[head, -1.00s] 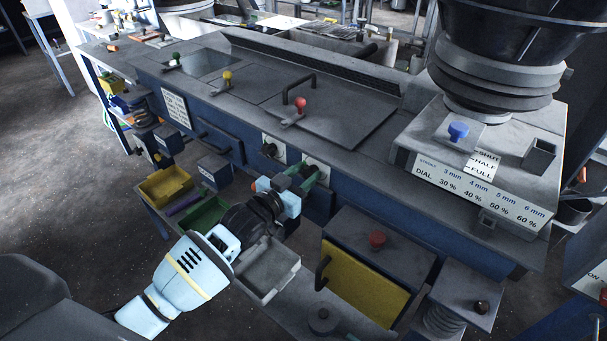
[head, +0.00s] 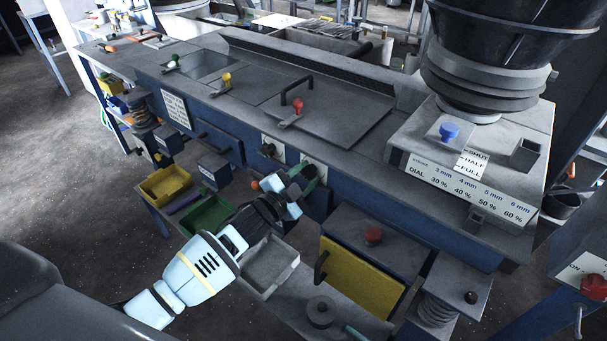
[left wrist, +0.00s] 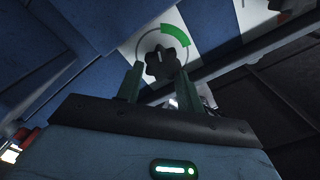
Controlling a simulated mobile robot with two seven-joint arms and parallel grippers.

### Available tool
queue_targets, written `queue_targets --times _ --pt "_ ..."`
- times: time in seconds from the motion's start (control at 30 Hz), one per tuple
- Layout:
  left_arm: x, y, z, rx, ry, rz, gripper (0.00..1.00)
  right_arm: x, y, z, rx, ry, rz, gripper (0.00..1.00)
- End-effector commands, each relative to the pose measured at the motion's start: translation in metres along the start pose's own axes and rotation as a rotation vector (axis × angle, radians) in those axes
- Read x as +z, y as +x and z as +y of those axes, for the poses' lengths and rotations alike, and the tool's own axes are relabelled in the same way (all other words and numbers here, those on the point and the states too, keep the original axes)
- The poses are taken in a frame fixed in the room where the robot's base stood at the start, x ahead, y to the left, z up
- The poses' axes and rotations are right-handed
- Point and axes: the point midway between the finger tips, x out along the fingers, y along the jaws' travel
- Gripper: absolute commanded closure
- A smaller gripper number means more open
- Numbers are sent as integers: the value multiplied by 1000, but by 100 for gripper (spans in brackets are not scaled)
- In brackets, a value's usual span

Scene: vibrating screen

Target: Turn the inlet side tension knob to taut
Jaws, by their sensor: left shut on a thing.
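A dark lobed tension knob (left wrist: 162,63) sits on a white plate with a green arc (left wrist: 178,35) around part of it, in the left wrist view. A pale mark on the knob points roughly up in that view, near the start of the arc. My left gripper (left wrist: 160,86) has its two green fingers on either side of the knob and is shut on it. In the head view the gripper (head: 302,182) reaches the right one of two plated knobs on the blue front panel, largely hiding it. My right gripper is not in view.
The other dark knob (head: 268,150) is just left of the held one. Below are a green bin (head: 208,215), a yellow bin (head: 166,186), a grey tray (head: 270,264) and a yellow-fronted box (head: 360,278).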

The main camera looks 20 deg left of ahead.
Motion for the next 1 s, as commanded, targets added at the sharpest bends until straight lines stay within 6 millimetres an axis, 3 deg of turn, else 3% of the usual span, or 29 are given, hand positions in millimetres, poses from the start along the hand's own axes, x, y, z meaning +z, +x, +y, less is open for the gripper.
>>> queue_targets --times 0.6,1.0 --pt "3 0 7 2 551 -1 86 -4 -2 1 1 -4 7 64" --pt "4 0 9 2 741 -1 86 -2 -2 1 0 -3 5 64"
